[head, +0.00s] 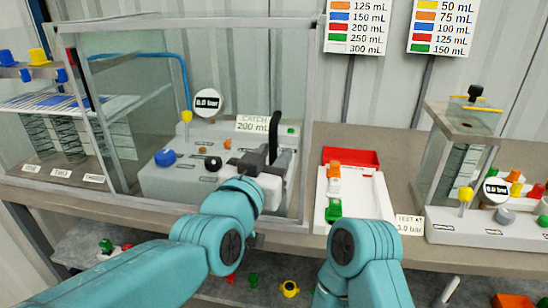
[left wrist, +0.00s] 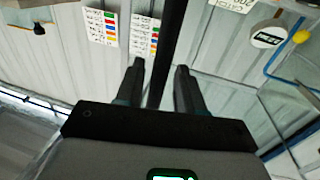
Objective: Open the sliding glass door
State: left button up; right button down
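The sliding glass door (head: 225,70) is a clear pane in a grey frame, across the front of a glass case. It appears closed, though its edges are hard to tell. Its black upright handle (head: 275,128) is near the right side. My left gripper (head: 262,160) is at the lower part of the handle. In the left wrist view, the handle (left wrist: 173,30) runs between the two fingers of my left gripper (left wrist: 159,82), with a narrow gap on each side. The fingers are open around it. My right arm shows at the lower middle of the head view; its gripper is out of view.
Behind the glass is a grey pump unit (head: 165,183) with knobs and a gauge. A white tray (head: 375,205) and a red bin (head: 350,157) are to the right. Another pump unit (head: 460,228) is at far right. A lower shelf (head: 85,240) holds small coloured parts.

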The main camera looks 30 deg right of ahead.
pick_arm(q)
jog(key=shift+s, duration=0.1)
jog(key=shift+s+a, duration=0.25)
jog(key=shift+a, duration=0.05)
jog(key=b+v, duration=0.1)
jog(key=v, duration=1.4)
jog(key=shift+a+b, duration=0.2)
jog(key=shift+b, duration=0.2)
jog(key=shift+s, duration=0.1)
